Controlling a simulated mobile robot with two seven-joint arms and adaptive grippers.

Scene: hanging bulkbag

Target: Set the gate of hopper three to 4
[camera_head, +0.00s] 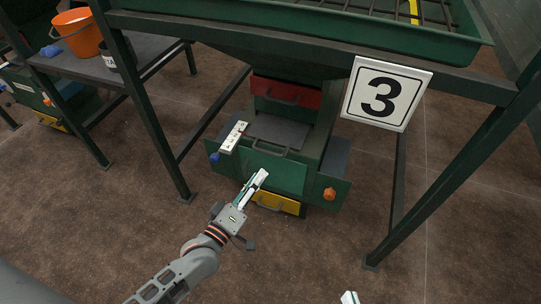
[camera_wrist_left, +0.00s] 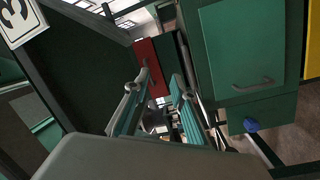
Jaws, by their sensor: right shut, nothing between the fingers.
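Hopper three stands under a white sign with a black 3 (camera_head: 387,93). Below its red front (camera_head: 285,92) lies a flat dark grey gate plate (camera_head: 280,130) with a bar handle (camera_head: 272,147). A white scale strip (camera_head: 234,137) is at the plate's left; its marks are too small to read. My left gripper (camera_head: 262,173) is in front of the green panel, below the gate handle, touching nothing that I can make out. Its fingers stand apart and empty in the left wrist view (camera_wrist_left: 155,88). Only the tip of my right gripper (camera_head: 349,297) shows at the bottom edge; it is shut.
A blue knob (camera_head: 215,158) and an orange knob (camera_head: 329,194) flank the green panel. A yellow drawer (camera_head: 277,203) is below. Green frame legs (camera_head: 150,115) stand on both sides. An orange bucket (camera_head: 78,32) stands on a side table. The brown floor in front is clear.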

